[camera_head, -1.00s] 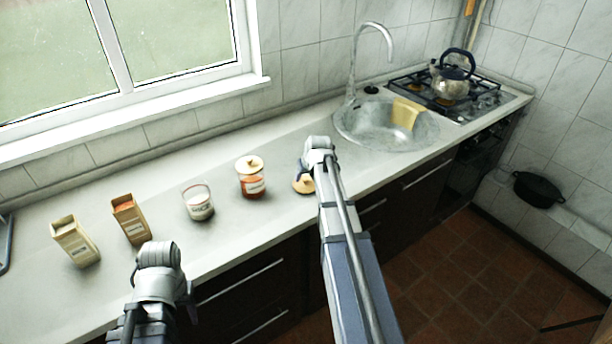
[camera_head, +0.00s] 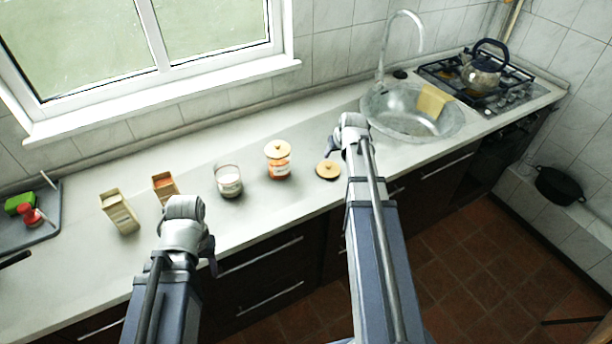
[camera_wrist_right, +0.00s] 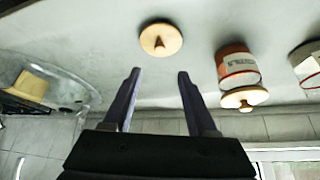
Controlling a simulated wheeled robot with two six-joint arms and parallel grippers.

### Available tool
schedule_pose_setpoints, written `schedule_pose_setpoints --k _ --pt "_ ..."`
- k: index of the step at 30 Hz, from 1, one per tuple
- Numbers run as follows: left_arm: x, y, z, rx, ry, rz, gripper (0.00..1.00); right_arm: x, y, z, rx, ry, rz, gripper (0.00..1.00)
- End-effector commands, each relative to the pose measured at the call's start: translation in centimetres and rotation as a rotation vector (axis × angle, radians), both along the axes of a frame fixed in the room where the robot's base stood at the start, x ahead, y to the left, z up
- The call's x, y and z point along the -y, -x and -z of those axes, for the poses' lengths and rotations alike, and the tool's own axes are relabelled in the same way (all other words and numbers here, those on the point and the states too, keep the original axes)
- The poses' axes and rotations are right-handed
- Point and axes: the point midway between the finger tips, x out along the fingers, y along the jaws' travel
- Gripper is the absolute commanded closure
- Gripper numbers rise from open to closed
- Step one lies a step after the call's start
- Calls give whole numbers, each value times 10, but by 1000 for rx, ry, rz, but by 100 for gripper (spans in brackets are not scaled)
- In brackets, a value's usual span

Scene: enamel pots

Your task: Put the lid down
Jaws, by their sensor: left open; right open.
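A round wooden lid with a knob (camera_head: 328,170) lies flat on the counter, right of the jars; it also shows in the right wrist view (camera_wrist_right: 160,42). My right gripper (camera_head: 334,147) is open and empty beside the lid, apart from it. In the right wrist view, the gap between its fingers (camera_wrist_right: 157,74) faces the lid.
Two cartons (camera_head: 120,212) (camera_head: 165,187) stand left of the jars. A grey tray (camera_head: 44,232) with green and red items is at far left. The sink (camera_head: 385,112) and a stove with a kettle (camera_head: 483,70) are at right. Counter behind the jars is clear.

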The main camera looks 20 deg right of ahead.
Motion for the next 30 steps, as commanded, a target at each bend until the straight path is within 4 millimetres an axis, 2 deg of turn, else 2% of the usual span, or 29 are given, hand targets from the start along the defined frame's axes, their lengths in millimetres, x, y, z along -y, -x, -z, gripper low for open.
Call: schedule_pose_setpoints --k 2,5,8,9,11,12,15,18,21,24,27,30 --pt "0 0 0 0 0 0 50 -2 0 0 -1 0 -2 42" --pt "0 0 0 0 0 0 50 -23 3 3 -23 -6 -29 42" --pt "0 0 0 0 0 0 50 -77 13 9 -83 -16 -96 42" --pt "0 0 0 0 0 0 50 -106 20 12 -116 -19 -133 42" --pt "0 0 0 0 0 0 50 -150 35 16 -174 -20 -191 42" --pt "0 0 0 0 0 0 50 -178 48 19 -214 -19 -229 42" --pt "0 0 0 0 0 0 50 -239 84 24 -313 -2 -316 42" --pt "0 0 0 0 0 0 50 -287 122 28 -403 26 -390 42" --pt "0 0 0 0 0 0 50 -319 157 29 -477 61 -447 42" --pt "0 0 0 0 0 0 50 -339 183 29 -529 91 -484 42" --pt "0 0 0 0 0 0 50 -350 200 28 -562 113 -507 42" --pt "0 0 0 0 0 0 50 -354 208 28 -577 124 -516 42"
